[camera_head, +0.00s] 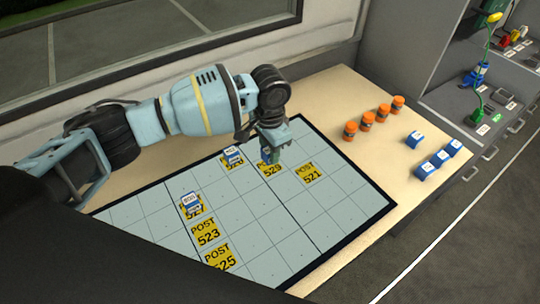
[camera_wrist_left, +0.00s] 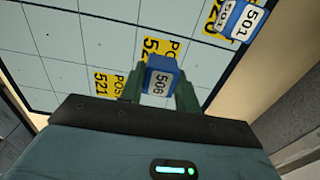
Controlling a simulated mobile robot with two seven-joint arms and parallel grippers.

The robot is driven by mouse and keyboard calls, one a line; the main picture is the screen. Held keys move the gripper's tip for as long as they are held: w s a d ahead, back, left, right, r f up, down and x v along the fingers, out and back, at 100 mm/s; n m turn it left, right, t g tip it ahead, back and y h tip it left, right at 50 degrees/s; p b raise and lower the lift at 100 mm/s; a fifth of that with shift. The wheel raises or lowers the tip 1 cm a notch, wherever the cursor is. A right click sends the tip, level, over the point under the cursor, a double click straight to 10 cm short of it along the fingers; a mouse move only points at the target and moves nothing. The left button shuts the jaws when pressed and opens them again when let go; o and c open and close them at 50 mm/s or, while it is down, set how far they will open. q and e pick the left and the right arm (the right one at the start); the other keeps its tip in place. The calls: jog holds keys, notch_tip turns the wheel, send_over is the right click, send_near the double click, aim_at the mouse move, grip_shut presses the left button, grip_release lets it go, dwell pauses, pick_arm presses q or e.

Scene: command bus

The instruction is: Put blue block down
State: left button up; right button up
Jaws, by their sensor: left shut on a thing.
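The blue block (camera_wrist_left: 161,78) has a white label reading 506. My left gripper (camera_head: 273,147) is shut on it, with its green fingers on either side of the block in the left wrist view. In the head view the gripper hides most or all of the block. The gripper is over the far part of the gridded board (camera_head: 335,222), at the yellow POST 529 square (camera_head: 271,169). I cannot tell whether the block touches the board. My right gripper is not in view.
Two blue blocks stand on the board, one (camera_head: 232,155) left of the gripper, labelled 501 (camera_wrist_left: 239,20), and one (camera_head: 191,203) nearer. POST 521 (camera_head: 309,173) is bare. Several orange cylinders (camera_head: 366,120) and blue blocks (camera_head: 426,170) stand on the table's right side.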

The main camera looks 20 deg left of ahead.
pick_arm(q)
jog(key=shift+d+f, duration=0.1)
jog(key=shift+f, duration=1.2)
jog(key=shift+f, duration=0.2)
jog(key=o, duration=1)
jog(key=shift+c, duration=0.2)
jog(key=shift+r, duration=0.15)
notch_tip(320, 180, up, 12)
jog(key=shift+r+p, duration=0.1)
jog(key=shift+p, duration=0.45)
